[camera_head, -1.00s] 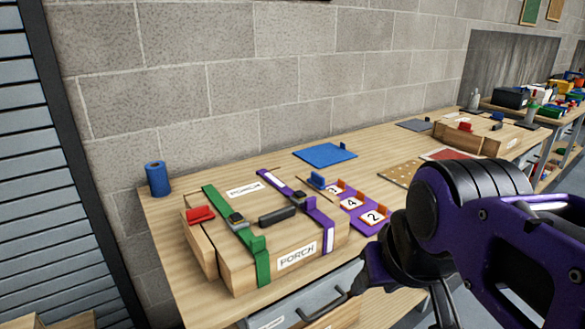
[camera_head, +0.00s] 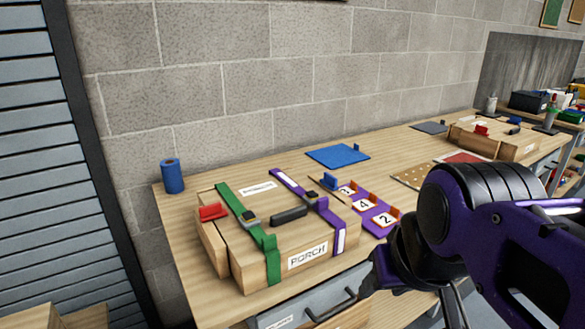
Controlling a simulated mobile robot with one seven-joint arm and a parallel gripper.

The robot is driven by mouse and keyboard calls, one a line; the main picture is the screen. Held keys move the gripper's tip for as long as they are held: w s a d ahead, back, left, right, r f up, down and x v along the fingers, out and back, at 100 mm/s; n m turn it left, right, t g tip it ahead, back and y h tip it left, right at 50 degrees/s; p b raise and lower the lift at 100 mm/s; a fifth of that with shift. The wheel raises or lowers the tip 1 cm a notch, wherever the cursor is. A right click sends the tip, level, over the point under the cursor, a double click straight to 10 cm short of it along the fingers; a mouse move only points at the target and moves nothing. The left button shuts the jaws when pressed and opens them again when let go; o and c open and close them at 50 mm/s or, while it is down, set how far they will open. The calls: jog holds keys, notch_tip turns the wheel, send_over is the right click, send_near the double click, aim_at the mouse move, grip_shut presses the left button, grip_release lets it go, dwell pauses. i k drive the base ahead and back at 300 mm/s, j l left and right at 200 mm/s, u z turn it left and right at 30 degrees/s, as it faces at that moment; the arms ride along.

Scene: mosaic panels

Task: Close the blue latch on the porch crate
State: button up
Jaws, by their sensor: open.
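The porch crate (camera_head: 240,268) is a wooden box labelled PORCH, standing at the left end of the workbench. A black handle (camera_head: 288,216) lies between the straps. A red latch (camera_head: 213,212) sits on the crate's left side. A small blue latch (camera_head: 330,181) shows at the right side, upright; its exact seating is hard to tell.
A purple tray (camera_head: 357,222) with numbered tiles lies right of the crate. A blue mat (camera_head: 338,156) and a blue roll (camera_head: 172,177) are behind. A grey drawer (camera_head: 290,314) with a handle is below the front edge. Another wooden crate (camera_head: 516,150) stands farther right.

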aim_at(330, 182)
jog(key=u, duration=1.1)
jog(key=l+u, duration=0.25)
jog(key=l, duration=0.5)
